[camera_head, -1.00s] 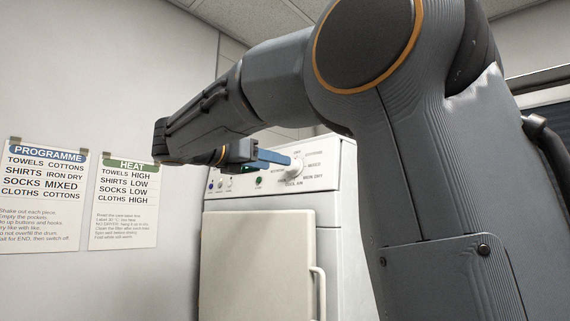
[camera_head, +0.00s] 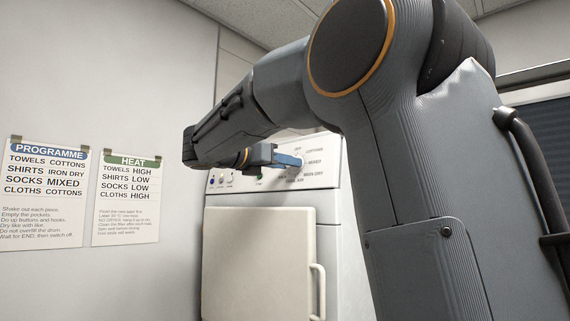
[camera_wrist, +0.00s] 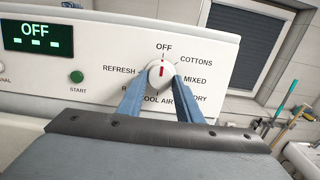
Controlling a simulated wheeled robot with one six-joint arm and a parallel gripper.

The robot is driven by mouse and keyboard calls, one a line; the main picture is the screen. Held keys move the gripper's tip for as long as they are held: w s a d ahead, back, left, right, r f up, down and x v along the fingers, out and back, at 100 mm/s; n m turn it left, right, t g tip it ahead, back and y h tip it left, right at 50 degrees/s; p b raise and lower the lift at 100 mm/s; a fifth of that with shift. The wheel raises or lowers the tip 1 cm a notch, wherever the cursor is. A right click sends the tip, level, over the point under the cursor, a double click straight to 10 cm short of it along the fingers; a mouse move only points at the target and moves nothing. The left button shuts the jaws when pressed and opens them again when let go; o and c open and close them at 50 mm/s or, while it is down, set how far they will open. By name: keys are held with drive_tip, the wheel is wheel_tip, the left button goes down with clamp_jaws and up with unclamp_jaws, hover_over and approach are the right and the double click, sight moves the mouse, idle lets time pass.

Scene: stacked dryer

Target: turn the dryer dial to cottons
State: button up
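The dryer dial (camera_wrist: 161,73) is a white round knob with a red mark, on the white control panel. Its red mark points up toward the OFF label. COTTONS (camera_wrist: 196,60) is printed to the upper right of the dial, with MIXED below it. My gripper (camera_wrist: 161,70) faces the panel with one blue finger on each side of the dial. The fingertips are at or very close to its sides; I cannot tell whether they press on it. In the head view my gripper (camera_head: 299,161) is at the panel and mostly hides the dial.
The green display (camera_wrist: 37,38) reads OFF. A green START button (camera_wrist: 77,77) is left of the dial. The white dryer door (camera_head: 258,264) is closed below the panel. A programme sign (camera_head: 45,192) and a heat sign (camera_head: 126,198) hang on the left wall.

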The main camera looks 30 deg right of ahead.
drive_tip(key=shift+m+b, duration=0.3)
drive_tip(key=shift+m, duration=0.1)
drive_tip(key=shift+w+a+m+g+b, duration=0.15)
drive_tip(key=shift+m+g+b, duration=0.4)
drive_tip(key=shift+m+b, duration=1.2)
drive_tip(key=shift+w+d+m+g+b, duration=0.15)
drive_tip(key=shift+m+g+b, duration=0.45)
drive_tip(key=shift+m, duration=2.25)
drive_tip(key=shift+a+r, duration=0.1)
drive_tip(key=o, duration=1)
drive_tip(key=shift+a, duration=0.1)
drive_tip(key=b+v, duration=0.2)
drive_tip(key=v, duration=0.5)
drive_tip(key=shift+s+a, duration=0.1)
drive_tip(key=shift+a, duration=0.2)
